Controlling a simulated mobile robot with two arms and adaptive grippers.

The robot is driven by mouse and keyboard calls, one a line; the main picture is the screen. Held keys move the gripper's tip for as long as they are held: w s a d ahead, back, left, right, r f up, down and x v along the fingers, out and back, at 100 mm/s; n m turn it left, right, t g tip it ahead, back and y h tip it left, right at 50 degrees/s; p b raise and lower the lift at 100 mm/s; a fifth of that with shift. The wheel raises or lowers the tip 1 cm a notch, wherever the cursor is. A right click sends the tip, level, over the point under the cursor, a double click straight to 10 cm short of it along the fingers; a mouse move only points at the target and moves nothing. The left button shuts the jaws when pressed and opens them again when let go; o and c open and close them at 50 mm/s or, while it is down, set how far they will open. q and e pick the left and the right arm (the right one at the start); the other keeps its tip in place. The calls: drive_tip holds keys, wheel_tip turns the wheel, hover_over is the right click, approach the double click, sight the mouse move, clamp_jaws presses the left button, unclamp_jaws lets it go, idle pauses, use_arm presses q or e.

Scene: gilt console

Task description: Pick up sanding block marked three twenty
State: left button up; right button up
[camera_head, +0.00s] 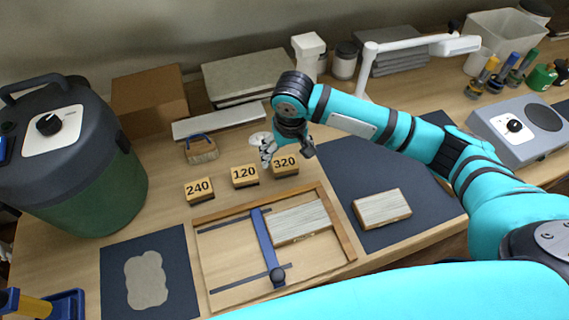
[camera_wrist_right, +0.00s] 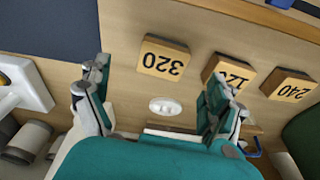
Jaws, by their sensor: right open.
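The sanding block marked 320 (camera_head: 285,169) lies on the wooden worktop, right of the blocks marked 120 (camera_head: 244,175) and 240 (camera_head: 198,190). My right gripper (camera_head: 287,152) is open and empty just above and behind the 320 block. In the right wrist view, the 320 block (camera_wrist_right: 164,58) lies beyond the parted fingers (camera_wrist_right: 155,88), apart from them. The 120 block (camera_wrist_right: 230,75) is partly hidden by one finger there, and the 240 block (camera_wrist_right: 289,85) sits farther right. My left gripper is not in view.
A wooden frame with a blue bar (camera_head: 265,245) lies in front of the blocks. A dark mat (camera_head: 345,165) is to the right. A white disc (camera_wrist_right: 165,106) and a brush (camera_head: 201,150) lie behind the blocks. A green-and-black canister (camera_head: 85,180) stands left.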

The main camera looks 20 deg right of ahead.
sight(285, 163)
drive_tip(key=shift+f, duration=0.65)
drive_tip(key=shift+w+f, duration=0.15)
drive_tip(key=shift+f, duration=0.15)
drive_tip(key=f, duration=0.2)
drive_tip(key=f+p, duration=0.1)
drive_tip(key=shift+w+a+f, duration=0.2)
drive_tip(key=shift+w+f, duration=0.1)
drive_tip(key=shift+w, duration=0.05)
drive_tip(key=shift+w+f, duration=0.1)
drive_tip(key=shift+f, duration=0.35)
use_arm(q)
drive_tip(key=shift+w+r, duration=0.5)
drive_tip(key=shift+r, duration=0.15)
use_arm(e)
drive_tip(key=c, duration=1.3)
